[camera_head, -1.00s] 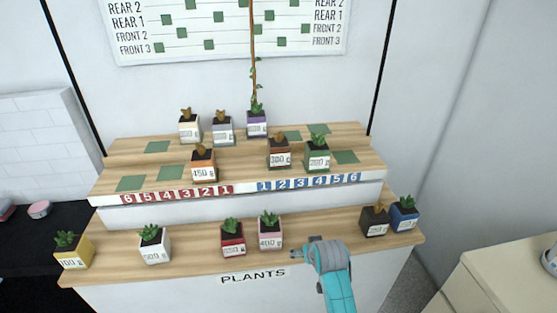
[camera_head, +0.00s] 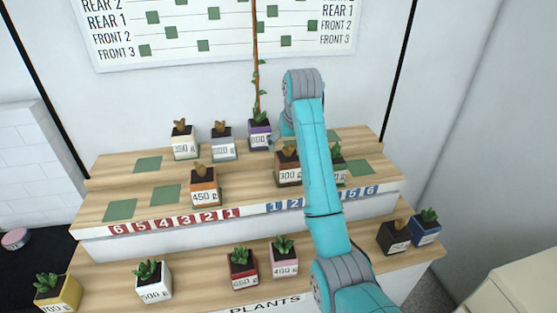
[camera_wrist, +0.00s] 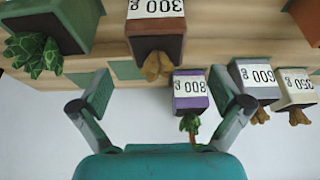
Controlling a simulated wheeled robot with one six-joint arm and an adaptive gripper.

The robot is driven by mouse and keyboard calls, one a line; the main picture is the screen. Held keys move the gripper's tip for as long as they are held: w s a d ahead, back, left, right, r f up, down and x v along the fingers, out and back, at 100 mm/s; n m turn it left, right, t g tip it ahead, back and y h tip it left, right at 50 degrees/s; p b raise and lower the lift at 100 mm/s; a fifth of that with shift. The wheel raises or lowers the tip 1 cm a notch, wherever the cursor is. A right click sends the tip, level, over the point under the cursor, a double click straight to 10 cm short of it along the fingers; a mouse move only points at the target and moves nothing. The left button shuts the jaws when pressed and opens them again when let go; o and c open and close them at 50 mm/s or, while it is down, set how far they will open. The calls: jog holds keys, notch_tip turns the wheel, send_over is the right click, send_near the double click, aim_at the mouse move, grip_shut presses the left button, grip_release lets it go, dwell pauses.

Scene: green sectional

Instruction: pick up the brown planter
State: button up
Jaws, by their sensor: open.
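The brown planter (camera_head: 288,176), labelled 300 g, stands on the middle shelf with a stubby brown plant, and my arm partly covers it in the head view. In the wrist view, which looks upside down, the brown planter (camera_wrist: 157,45) is at the top centre, beyond the fingertips. My gripper (camera_wrist: 166,92) is open and empty, with its fingers well apart. The purple 800 g planter (camera_wrist: 190,92) appears near the right finger. In the head view my gripper is mostly hidden behind my arm, close to the purple planter (camera_head: 259,142).
A green planter (camera_head: 340,172) stands just right of the brown one, partly behind my arm. Grey (camera_head: 222,150) and cream (camera_head: 185,148) planters stand on the rear step. An orange planter (camera_head: 204,196) is to the left. A very dark planter (camera_head: 393,237) stands front right.

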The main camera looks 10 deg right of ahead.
aim_at(286, 157)
jog(key=shift+w+f, duration=0.1)
jog(key=shift+w, duration=0.15)
jog(key=x, duration=0.5)
jog(key=shift+a, duration=0.1)
jog(key=shift+d+x, duration=0.15)
jog(key=shift+x, duration=1.2)
jog(key=shift+d+x, duration=0.15)
jog(key=shift+x, duration=1.15)
jog(key=shift+s, duration=0.1)
jog(key=c, duration=1.4)
